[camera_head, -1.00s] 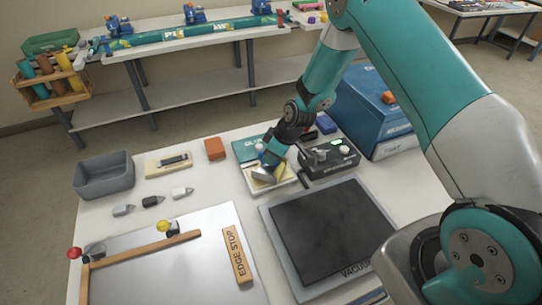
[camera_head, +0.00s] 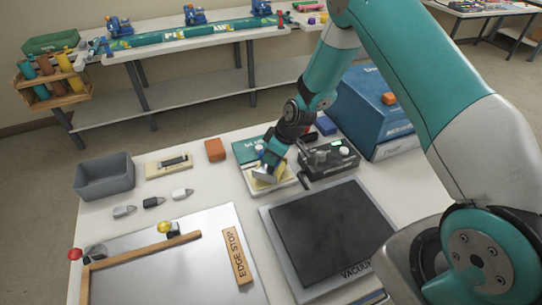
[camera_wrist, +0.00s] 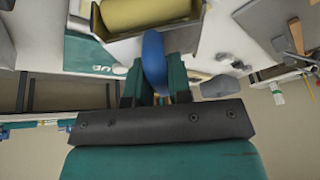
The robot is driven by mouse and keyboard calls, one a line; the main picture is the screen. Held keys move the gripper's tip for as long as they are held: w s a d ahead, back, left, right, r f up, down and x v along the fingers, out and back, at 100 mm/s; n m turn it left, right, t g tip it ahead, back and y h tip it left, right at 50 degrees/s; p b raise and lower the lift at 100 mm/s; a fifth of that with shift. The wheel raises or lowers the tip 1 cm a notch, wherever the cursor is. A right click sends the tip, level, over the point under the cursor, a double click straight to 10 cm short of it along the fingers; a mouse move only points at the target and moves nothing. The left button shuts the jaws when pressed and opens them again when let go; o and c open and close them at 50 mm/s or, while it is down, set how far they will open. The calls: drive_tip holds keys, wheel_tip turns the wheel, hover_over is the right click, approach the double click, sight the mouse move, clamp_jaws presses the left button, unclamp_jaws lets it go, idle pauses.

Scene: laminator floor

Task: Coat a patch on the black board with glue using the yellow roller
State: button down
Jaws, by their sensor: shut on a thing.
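My gripper (camera_wrist: 152,85) is shut on the blue handle (camera_wrist: 154,55) of the yellow roller (camera_wrist: 145,12). The roller's yellow barrel sits in a grey metal frame at the top of the wrist view. In the head view my gripper (camera_head: 271,162) points down over a shallow pale glue tray (camera_head: 288,183), with the roller's grey frame (camera_head: 264,176) at the tray. I cannot tell whether the barrel touches the glue. The black board (camera_head: 330,230) lies flat on a grey vacuum plate (camera_head: 272,232), nearer the front, clear of the roller.
A dark box with knobs (camera_head: 330,160) stands right of the tray, and a large blue box (camera_head: 375,125) behind it. A grey bin (camera_head: 104,177), orange block (camera_head: 215,150) and small clamps lie left. A metal sheet with a wooden edge stop (camera_head: 237,256) fills the front left.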

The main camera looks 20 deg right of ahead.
drive_tip(key=shift+r+p, duration=1.5)
drive_tip(key=shift+r, duration=1.6)
